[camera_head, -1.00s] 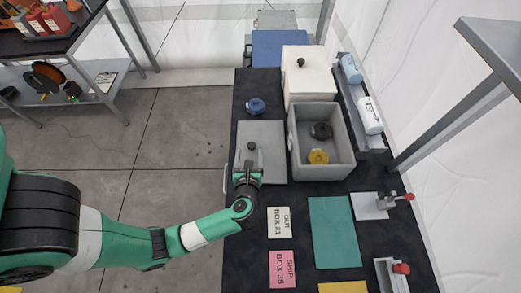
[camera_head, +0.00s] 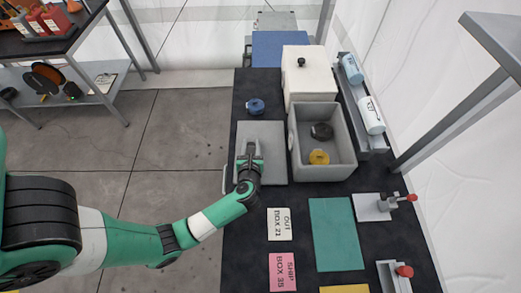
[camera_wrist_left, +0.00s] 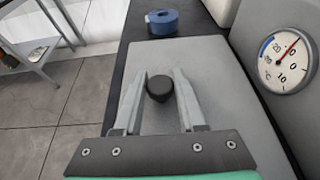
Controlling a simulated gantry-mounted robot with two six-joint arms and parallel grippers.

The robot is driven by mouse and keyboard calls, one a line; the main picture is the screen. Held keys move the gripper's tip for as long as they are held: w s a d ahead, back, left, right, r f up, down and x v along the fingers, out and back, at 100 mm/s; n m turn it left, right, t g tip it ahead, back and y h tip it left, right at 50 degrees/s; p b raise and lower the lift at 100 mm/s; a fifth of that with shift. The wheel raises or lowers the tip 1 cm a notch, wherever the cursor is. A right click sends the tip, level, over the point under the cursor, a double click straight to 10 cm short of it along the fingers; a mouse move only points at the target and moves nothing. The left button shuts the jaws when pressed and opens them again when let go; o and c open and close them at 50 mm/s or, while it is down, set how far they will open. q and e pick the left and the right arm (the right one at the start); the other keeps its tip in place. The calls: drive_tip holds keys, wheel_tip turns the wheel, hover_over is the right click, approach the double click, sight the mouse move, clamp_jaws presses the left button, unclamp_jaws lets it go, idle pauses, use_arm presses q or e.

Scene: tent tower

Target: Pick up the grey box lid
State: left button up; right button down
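The grey box lid (camera_head: 272,142) lies flat on the dark table, left of the open grey box (camera_head: 341,170). It also fills the middle of the left wrist view (camera_wrist_left: 215,75). A dark round knob (camera_wrist_left: 159,88) stands up from the lid. My left gripper (camera_head: 250,150) is low over the lid. In the left wrist view its two fingers (camera_wrist_left: 161,76) are apart, one on each side of the knob, with small gaps. In the head view the knob is hidden by the gripper. My right gripper is in neither view.
The open box holds a black round item (camera_head: 322,131) and a yellow one (camera_head: 318,157). A blue roll (camera_head: 256,106) lies behind the lid. A white lidded box (camera_head: 308,78) stands at the back. A dial thermometer (camera_wrist_left: 287,60) is on the box's side.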

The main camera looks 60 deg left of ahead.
use_arm(q)
clamp_jaws()
drive_tip(key=shift+r, duration=0.1)
